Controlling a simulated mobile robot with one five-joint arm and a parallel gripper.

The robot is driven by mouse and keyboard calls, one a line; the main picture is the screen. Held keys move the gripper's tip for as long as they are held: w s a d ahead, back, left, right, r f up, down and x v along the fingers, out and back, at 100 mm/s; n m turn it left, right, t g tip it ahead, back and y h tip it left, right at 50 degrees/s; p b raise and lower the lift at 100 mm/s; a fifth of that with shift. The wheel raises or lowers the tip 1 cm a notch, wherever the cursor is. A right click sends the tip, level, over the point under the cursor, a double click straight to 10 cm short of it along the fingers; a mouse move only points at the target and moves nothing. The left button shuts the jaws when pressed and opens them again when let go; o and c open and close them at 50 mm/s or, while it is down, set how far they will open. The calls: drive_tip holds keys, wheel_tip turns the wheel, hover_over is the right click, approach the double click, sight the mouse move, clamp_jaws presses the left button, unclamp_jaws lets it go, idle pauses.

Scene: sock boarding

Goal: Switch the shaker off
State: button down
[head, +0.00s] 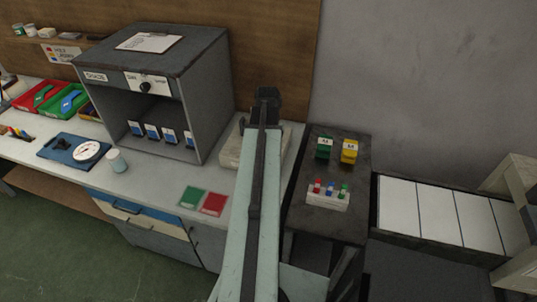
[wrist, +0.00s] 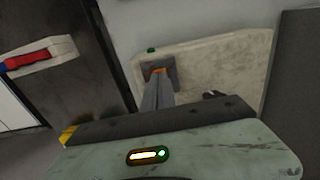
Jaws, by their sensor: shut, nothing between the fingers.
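The shaker, a pale beige box (head: 232,150), stands on the light bench just left of the dark table, partly hidden behind my arm. In the wrist view its worn pale face (wrist: 215,60) fills the upper middle. A dark square plate (wrist: 172,64) with a small orange part (wrist: 158,71) is on it, and a small green part (wrist: 151,50) shows at its edge. My gripper (wrist: 158,78) is shut and empty, its fingertips at the orange part; I cannot tell whether they touch. In the head view the fingertips are hidden by my arm.
A grey open-fronted cabinet (head: 205,70) stands left of the shaker. Green (head: 190,197) and red (head: 213,204) mats lie in front. The dark table (head: 300,215) on the right holds a white rack (head: 328,200) with coloured pieces, plus green (head: 323,148) and yellow (head: 349,152) blocks.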

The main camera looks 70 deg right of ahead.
drive_tip(key=shift+f+b, duration=0.55)
drive_tip(key=shift+f, duration=0.05)
drive_tip(key=shift+r, duration=0.1)
wheel_tip(320, 180, up, 7)
drive_tip(key=p, duration=0.7)
idle(0.4)
